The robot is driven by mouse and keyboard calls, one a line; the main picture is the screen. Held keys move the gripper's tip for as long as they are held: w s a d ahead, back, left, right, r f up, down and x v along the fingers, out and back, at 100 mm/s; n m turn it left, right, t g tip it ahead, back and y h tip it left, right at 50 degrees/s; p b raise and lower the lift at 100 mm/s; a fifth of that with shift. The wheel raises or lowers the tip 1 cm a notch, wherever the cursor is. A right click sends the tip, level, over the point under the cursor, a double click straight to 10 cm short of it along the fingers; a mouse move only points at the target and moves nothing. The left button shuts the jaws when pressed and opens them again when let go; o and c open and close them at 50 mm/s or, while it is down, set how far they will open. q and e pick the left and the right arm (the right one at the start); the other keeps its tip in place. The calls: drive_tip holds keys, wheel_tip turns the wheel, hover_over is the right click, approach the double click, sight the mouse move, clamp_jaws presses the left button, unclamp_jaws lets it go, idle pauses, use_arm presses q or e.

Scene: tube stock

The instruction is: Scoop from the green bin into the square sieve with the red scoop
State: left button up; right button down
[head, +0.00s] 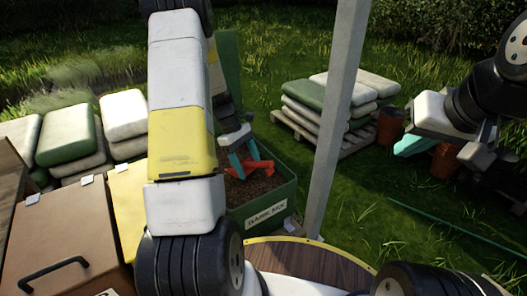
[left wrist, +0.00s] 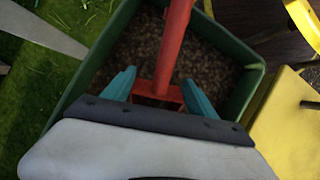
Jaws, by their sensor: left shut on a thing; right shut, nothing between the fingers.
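The green bin (head: 285,200), labelled "BARK MIX", stands in the middle of the head view and holds brown bark. My left gripper (head: 240,160) is over the bin, shut on the red scoop (head: 259,168). In the left wrist view the scoop's red shaft (left wrist: 174,45) runs up from a red crosspiece between the teal fingers, with the bark below and the green bin wall (left wrist: 258,80) around it. I cannot tell whether the scoop holds bark. My right gripper (head: 411,146) is shut and empty at the right, over grass. I cannot make out the square sieve in either view.
A grey post (head: 337,115) rises close to the right of the bin. Behind it, stacked sacks (head: 305,98) lie on a pallet. A brown cabinet (head: 65,240) with a dark handle is at lower left. More sacks (head: 65,135) lie behind it.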

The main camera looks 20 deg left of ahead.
use_arm(q)
drive_tip(key=y, duration=0.2)
drive_tip(key=t+y, duration=0.1)
drive_tip(key=shift+w+a+r, duration=0.2)
drive_tip(key=shift+a+r, duration=0.15)
drive_tip(key=shift+r, duration=0.55)
drive_tip(key=shift+t+y, duration=0.3)
drive_tip(key=shift+y, duration=0.1)
drive_tip(key=shift+s+d+r, duration=0.15)
drive_tip(key=shift+d+r, duration=0.15)
drive_tip(key=shift+r, duration=0.45)
drive_tip(key=shift+s+d+r, duration=0.1)
drive_tip(key=shift+d+r, duration=0.15)
drive_tip(key=shift+r, duration=0.45)
drive_tip(key=shift+s+d+r, duration=0.15)
drive_tip(key=shift+d+r, duration=0.15)
drive_tip(key=shift+r, duration=0.45)
drive_tip(key=shift+y, duration=0.6)
drive_tip(key=shift+s+d+r, duration=0.15)
drive_tip(key=shift+d+r, duration=0.2)
drive_tip(key=shift+r, duration=0.35)
drive_tip(key=shift+s+d+r, duration=0.1)
drive_tip(key=shift+d+r, duration=0.3)
drive_tip(key=shift+r, duration=0.25)
drive_tip(key=shift+s+d+r, duration=0.15)
drive_tip(key=shift+d+r, duration=0.2)
drive_tip(key=shift+r, duration=0.35)
